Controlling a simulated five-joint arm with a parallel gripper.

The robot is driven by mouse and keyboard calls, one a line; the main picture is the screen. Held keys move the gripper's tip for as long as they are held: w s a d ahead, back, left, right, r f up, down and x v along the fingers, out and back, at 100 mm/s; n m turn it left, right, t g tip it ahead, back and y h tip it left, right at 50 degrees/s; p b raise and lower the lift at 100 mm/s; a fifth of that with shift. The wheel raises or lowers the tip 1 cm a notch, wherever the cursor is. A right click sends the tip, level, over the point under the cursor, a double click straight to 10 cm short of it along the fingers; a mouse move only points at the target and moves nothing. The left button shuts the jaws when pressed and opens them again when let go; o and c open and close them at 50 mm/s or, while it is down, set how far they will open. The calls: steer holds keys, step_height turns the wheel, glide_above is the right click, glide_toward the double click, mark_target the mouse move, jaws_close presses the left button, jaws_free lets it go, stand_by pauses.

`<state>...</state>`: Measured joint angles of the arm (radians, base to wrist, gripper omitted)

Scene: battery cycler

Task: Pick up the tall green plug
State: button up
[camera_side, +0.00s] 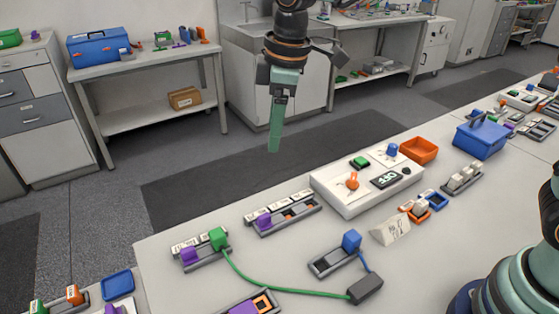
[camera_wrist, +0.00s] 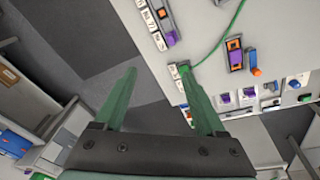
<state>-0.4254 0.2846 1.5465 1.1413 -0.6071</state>
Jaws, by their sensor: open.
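The green plug (camera_side: 218,239) stands in a grey holder (camera_side: 203,262) near the left edge of the white table, beside a purple plug (camera_side: 188,255). A green cable (camera_side: 272,287) runs from it to a dark box (camera_side: 365,289). My gripper (camera_side: 274,150) hangs above and behind the table's back edge, well apart from the plug. In the wrist view my gripper (camera_wrist: 158,72) has its two green fingers spread with nothing between them. There the green cable (camera_wrist: 222,38) leads down to the right fingertip, where I cannot clearly tell the plug from the finger.
A white panel (camera_side: 340,197) with an orange knob and a display stands right of the plug. A holder with a blue plug (camera_side: 351,241) sits near the dark box. An orange bin (camera_side: 419,150) and a blue case (camera_side: 481,138) stand farther back. Space above the plug looks clear.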

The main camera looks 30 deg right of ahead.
mark_target(217, 233)
steer(key=a+f+n+g, duration=0.2)
steer(key=a+f+n, duration=0.4)
steer(key=a+f, duration=0.55)
steer(key=shift+h, duration=0.4)
steer(key=f, duration=0.1)
steer(key=a+f, duration=0.1)
steer(key=f, duration=0.3)
steer(key=shift+w+a+f, duration=0.2)
steer(key=shift+a+f, duration=0.05)
steer(key=shift+a, duration=0.15)
steer(key=shift+w+a+f, duration=0.15)
steer(key=shift+f, duration=2.4)
jaws_close()
